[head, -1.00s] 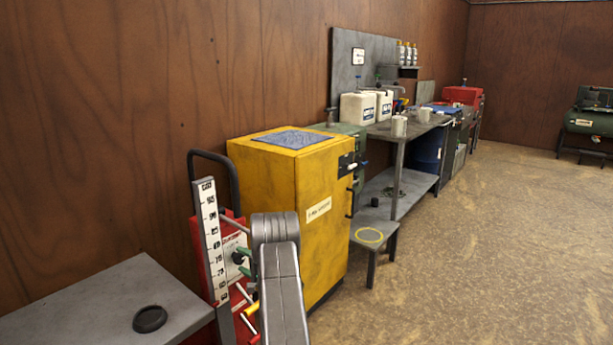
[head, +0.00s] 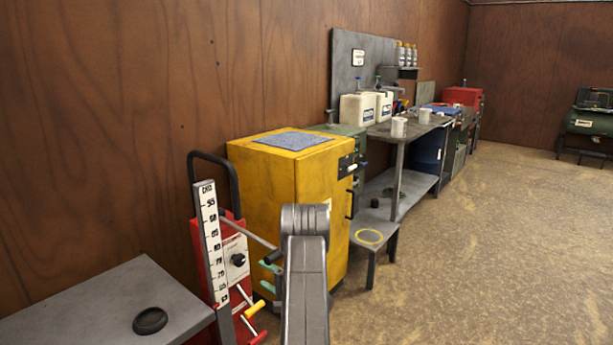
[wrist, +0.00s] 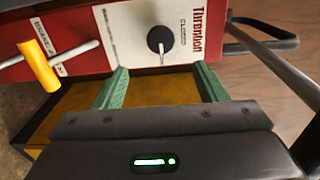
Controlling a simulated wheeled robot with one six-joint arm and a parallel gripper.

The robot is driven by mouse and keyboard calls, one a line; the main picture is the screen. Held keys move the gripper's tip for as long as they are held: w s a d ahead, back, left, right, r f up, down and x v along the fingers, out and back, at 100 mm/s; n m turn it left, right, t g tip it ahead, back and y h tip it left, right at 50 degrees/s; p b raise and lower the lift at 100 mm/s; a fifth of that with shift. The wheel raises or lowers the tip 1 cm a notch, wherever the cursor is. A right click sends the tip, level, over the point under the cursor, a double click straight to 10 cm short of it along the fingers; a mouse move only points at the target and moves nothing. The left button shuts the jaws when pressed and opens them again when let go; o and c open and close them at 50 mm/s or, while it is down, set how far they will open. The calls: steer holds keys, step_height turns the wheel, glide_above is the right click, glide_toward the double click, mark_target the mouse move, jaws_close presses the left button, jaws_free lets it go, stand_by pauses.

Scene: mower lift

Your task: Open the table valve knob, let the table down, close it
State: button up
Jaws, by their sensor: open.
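The valve knob (wrist: 160,40) is black and round, on the white face of the red panel. Its light mark points down in the wrist view, while the word "CLOSED" (wrist: 183,32) stands to its right. In the head view the knob (head: 238,260) is in plain sight. My gripper (wrist: 160,68) is open and empty, its green fingers apart on either side below the knob and not touching it. In the head view my gripper (head: 264,276) is right of the knob. The grey table (head: 95,300) is at lower left, beside the white number scale (head: 211,240).
A lever with a yellow grip (wrist: 38,67) juts out left of the knob in the wrist view. A black bent handle (head: 215,165) rises above the red unit. The yellow cabinet (head: 270,190) stands close behind my gripper. A dark disc (head: 150,321) lies on the table. Open floor is at right.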

mark_target(242, 261)
steer(key=b+x, duration=0.1)
steer(key=x, duration=1)
steer(key=shift+a, duration=0.1)
steer(key=shift+n+b, duration=0.4)
steer(key=shift+n, duration=0.8)
steer(key=n+b, duration=0.2)
steer(key=n, duration=0.4)
steer(key=n+b, duration=0.1)
steer(key=n, duration=0.4)
steer(key=shift+n+b, duration=0.75)
steer(key=shift+n, duration=1.55)
